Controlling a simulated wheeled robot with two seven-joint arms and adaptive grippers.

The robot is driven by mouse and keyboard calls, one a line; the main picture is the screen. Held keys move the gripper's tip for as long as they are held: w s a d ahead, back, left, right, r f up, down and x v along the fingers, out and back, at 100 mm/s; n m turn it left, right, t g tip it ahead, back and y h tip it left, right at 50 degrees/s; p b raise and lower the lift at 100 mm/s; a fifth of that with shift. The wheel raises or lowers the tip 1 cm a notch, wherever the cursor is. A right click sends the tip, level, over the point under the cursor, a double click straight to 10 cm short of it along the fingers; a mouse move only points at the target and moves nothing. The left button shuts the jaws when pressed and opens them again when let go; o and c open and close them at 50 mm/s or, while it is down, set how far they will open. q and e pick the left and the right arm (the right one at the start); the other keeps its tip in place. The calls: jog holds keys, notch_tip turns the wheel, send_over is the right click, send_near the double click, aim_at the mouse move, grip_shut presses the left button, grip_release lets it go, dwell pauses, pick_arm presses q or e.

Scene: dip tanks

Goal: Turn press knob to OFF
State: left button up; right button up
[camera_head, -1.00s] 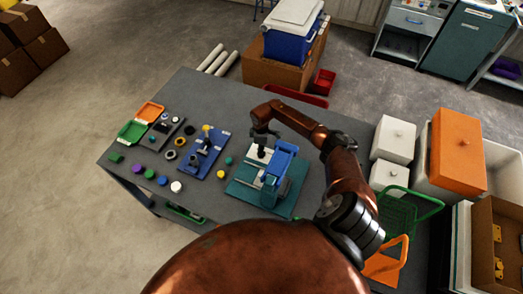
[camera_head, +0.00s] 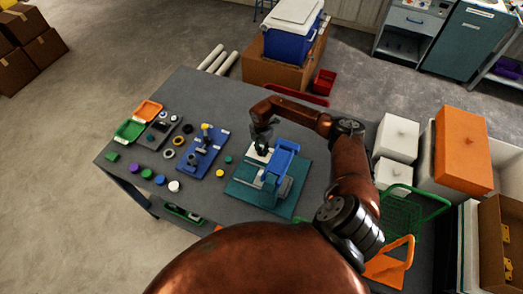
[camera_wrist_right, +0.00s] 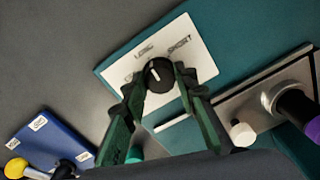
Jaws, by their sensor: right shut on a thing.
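The press (camera_head: 284,160), with a blue upper part, stands on a teal base (camera_head: 245,194) on the table. A white plate (camera_wrist_right: 189,42) on the base carries the black round press knob (camera_wrist_right: 159,76). The plate shows the words LONG and SHORT; a third label at the left is partly hidden by a finger. The knob's white pointer line points up and slightly left, short of the LONG label. My right gripper (camera_head: 262,142) is over the plate. In the wrist view its dark green fingers (camera_wrist_right: 159,82) are shut on the knob's two sides. My left gripper is not visible.
A blue board (camera_head: 203,152) with fittings lies left of the press. Several coloured caps and the green (camera_head: 129,131) and orange (camera_head: 148,110) trays lie farther left. White boxes (camera_head: 397,138) and a green wire basket (camera_head: 416,212) are at the right. Bare table (camera_head: 210,100) lies behind the board.

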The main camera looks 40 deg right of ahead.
aim_at(261, 150)
jog(key=n+b, duration=0.1)
jog(key=n, duration=0.2)
jog(key=n+b, duration=0.2)
jog(key=n, duration=0.1)
jog(key=shift+w+d+r+n, duration=0.1)
jog(key=shift+w+d+n, duration=0.1)
jog(key=shift+n, duration=0.1)
jog(key=n+b, duration=0.1)
jog(key=n, duration=0.2)
jog(key=shift+b, duration=0.3)
jog(key=shift+r+n+b, duration=0.1)
jog(key=shift+n+b, duration=0.55)
jog(key=shift+n, duration=0.95)
jog(key=o, duration=1.2)
jog(key=shift+s+a, duration=0.1)
jog(key=shift+s, duration=0.05)
jog(key=shift+c, duration=0.2)
notch_tip(261, 150, up, 12)
